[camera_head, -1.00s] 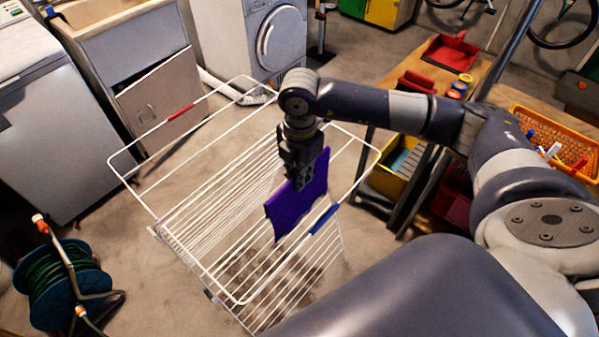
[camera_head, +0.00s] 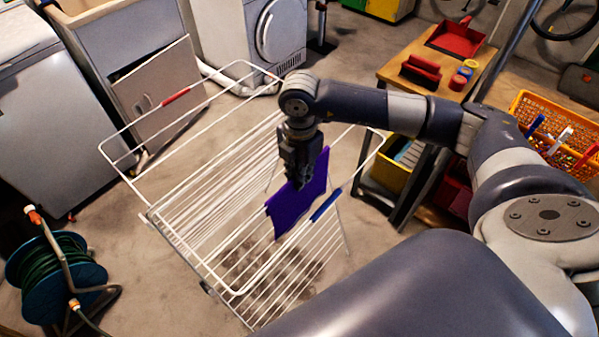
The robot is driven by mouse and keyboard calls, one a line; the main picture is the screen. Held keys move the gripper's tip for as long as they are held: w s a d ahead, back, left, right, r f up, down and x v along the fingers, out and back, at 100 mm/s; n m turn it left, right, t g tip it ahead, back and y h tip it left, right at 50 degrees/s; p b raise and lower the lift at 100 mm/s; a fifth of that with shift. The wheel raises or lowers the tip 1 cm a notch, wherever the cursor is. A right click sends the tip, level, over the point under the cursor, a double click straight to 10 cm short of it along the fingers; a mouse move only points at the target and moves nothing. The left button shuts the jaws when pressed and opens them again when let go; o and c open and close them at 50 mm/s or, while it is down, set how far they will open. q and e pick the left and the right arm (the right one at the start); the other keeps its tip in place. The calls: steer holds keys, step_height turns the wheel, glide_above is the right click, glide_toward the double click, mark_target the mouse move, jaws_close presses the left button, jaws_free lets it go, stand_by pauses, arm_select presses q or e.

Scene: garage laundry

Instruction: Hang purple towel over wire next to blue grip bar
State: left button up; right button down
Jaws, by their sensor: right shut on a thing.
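The purple towel (camera_head: 288,212) hangs from my right gripper (camera_head: 303,180), which points down and is shut on its upper part. The towel is over the right side of the white wire drying rack (camera_head: 176,232). The blue grip bar (camera_head: 326,205) is on the rack's right outer rail, just right of the towel. I cannot tell whether the towel touches a wire. The gripper hides part of the towel's top edge. My left gripper is not in view.
A red grip (camera_head: 176,96) is on the rack's far left rail. A hose reel (camera_head: 58,270) stands left of the rack. A white dryer (camera_head: 240,40) stands behind.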

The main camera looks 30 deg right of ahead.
steer(key=c, duration=1.6)
jaws_free()
steer(key=shift+o, duration=0.2)
steer(key=shift+r, duration=0.1)
